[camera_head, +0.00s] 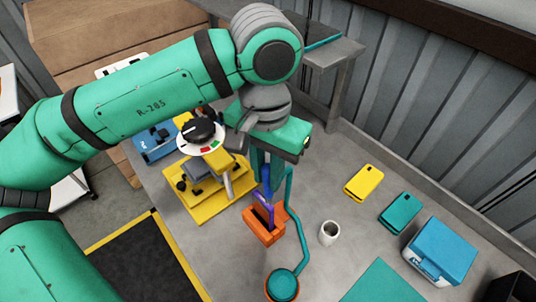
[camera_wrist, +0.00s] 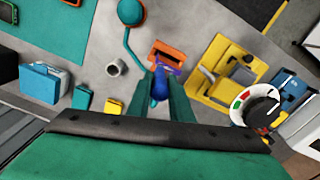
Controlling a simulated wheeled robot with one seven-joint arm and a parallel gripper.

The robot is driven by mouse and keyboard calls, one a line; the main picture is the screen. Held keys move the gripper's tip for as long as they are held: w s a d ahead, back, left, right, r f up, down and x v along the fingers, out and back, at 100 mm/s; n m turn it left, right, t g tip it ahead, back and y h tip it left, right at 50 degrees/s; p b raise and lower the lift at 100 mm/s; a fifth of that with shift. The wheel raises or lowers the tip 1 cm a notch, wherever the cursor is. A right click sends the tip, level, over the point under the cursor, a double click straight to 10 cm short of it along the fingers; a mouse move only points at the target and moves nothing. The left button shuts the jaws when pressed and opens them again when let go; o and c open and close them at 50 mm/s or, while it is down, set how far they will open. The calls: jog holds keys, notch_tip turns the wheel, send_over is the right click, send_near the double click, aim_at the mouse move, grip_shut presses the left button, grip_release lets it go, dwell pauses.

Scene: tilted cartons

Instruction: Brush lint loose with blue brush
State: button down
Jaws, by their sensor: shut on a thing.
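My gripper (camera_head: 267,182) points down over the bench and is shut on a blue brush (camera_wrist: 160,88), whose handle stands between the two teal fingers. In the head view the blue brush (camera_head: 266,176) is partly hidden by the fingers. A purple part (camera_head: 264,208) shows at its lower end, just over an orange slotted box (camera_head: 256,233). The purple part (camera_wrist: 168,69) and orange box (camera_wrist: 172,48) also show in the wrist view. I cannot tell whether the brush touches the box. No lint can be made out.
A teal bent arm with a round teal disc (camera_head: 284,284) stands close beside the orange box. A white cup (camera_head: 329,234) is to its right, a yellow fixture (camera_head: 222,203) to its left. Yellow (camera_head: 363,182) and teal (camera_head: 400,211) cases and a blue box (camera_head: 443,246) lie farther right.

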jog(key=shift+w+a+r, duration=0.1)
jog(key=shift+w+r, duration=0.15)
jog(key=shift+r, duration=0.5)
jog(key=shift+w+r, duration=0.1)
jog(key=shift+r, duration=2)
